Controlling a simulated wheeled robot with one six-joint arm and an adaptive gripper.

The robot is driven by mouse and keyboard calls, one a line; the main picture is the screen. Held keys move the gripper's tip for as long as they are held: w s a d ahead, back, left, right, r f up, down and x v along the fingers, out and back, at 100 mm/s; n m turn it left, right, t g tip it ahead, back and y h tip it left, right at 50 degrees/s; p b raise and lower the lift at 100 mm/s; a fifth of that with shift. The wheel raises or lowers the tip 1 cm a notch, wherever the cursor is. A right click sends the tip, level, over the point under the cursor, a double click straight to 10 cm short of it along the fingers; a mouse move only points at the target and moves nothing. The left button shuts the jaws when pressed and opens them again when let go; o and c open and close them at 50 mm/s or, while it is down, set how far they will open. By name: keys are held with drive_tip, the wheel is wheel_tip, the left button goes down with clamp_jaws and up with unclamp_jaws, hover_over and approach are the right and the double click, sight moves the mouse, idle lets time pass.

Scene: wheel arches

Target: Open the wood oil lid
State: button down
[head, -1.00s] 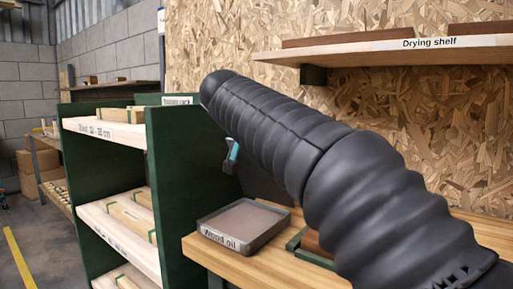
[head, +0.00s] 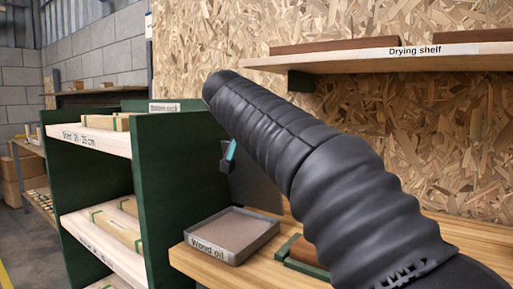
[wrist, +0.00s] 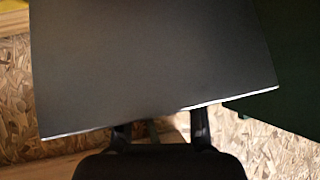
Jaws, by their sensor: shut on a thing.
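The wood oil tray (head: 184,240) is a shallow grey box with a "Wood oil" label on its front. Its top is uncovered and a flat brownish surface shows inside. The lid (head: 262,188) is a dark grey panel standing up behind the tray, partly hidden by my arm. In the wrist view the lid (wrist: 150,65) fills much of the picture, with a pale lower edge. My gripper (head: 228,163) is small and dark with a teal part, beside the lid. In the wrist view my gripper (wrist: 162,126) has its fingers at the lid's edge, shut on it; the contact is partly hidden.
A green rack (head: 180,180) with wood pieces stands left of the tray. The tray rests on a wooden bench (head: 253,272), with a green-edged holder (head: 285,248) to its right. The drying shelf (head: 350,60) is on the chipboard wall above.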

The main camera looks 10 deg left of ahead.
drive_tip(key=shift+w+d+f, duration=0.1)
drive_tip(key=shift+f, duration=0.7)
drive_tip(key=c, duration=0.7)
unclamp_jaws()
drive_tip(key=shift+d, duration=0.1)
drive_tip(key=shift+r, duration=0.1)
drive_tip(key=shift+s+r, duration=0.2)
drive_tip(key=shift+s, duration=0.05)
drive_tip(key=v, duration=1.1)
drive_tip(key=shift+s+r, duration=0.15)
drive_tip(key=shift+r, duration=0.25)
